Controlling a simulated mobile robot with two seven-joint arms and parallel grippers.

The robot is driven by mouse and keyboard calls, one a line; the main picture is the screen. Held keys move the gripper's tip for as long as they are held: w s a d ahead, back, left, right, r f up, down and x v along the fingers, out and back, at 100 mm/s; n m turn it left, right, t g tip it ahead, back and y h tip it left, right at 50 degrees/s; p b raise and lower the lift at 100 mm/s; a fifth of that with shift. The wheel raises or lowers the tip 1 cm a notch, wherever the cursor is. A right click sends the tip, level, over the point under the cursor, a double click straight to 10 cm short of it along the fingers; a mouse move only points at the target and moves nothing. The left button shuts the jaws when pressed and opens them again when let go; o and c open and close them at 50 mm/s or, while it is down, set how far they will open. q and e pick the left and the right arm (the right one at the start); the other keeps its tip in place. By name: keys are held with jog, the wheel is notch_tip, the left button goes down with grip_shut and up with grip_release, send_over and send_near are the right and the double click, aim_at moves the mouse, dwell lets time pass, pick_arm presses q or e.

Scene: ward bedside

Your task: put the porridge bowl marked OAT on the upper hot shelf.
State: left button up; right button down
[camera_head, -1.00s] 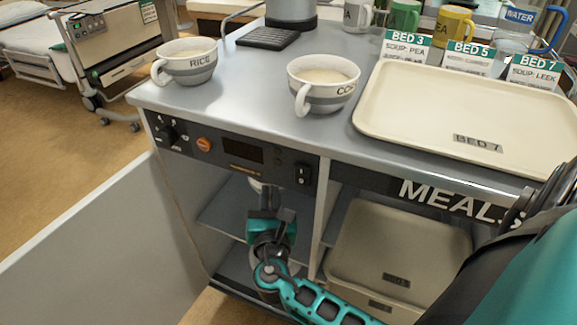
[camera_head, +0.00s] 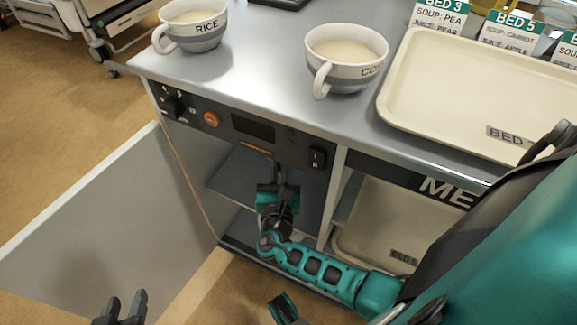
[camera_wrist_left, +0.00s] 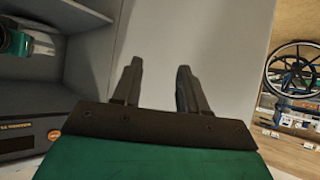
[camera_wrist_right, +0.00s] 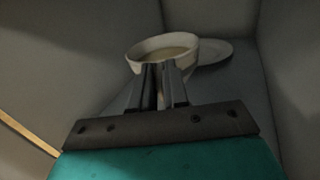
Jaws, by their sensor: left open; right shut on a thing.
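My right gripper (camera_head: 279,177) reaches into the open hot compartment under the counter. In the right wrist view my right gripper (camera_wrist_right: 161,84) is shut on the near side of a pale bowl (camera_wrist_right: 150,48) with porridge in it. No mark on this bowl can be read, and the head view does not show it. The upper hot shelf (camera_head: 232,183) shows beside my right gripper; whether the bowl touches it I cannot tell. My left gripper (camera_head: 122,306) is open and empty at the lower left; its fingers also show in the left wrist view (camera_wrist_left: 158,85).
The compartment's pale door (camera_head: 90,225) stands open at the left. A pale plate (camera_wrist_right: 215,51) lies behind the held bowl.

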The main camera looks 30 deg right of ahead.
notch_tip(320, 180, down, 3)
jog(key=shift+w+f+b, duration=0.1)
jog(key=shift+b, duration=0.4)
notch_tip(320, 180, down, 4)
jog(key=shift+r+b, duration=0.1)
jog(key=shift+b, duration=1)
jog(key=shift+f, duration=0.2)
jog(key=c, duration=1.1)
grip_release()
pick_arm(q)
jog(key=f, duration=0.2)
jog(key=d+f, duration=0.1)
jog(key=shift+w, duration=0.25)
jog(key=shift+r, duration=0.25)
pick_arm(e)
jog(key=shift+r, duration=0.1)
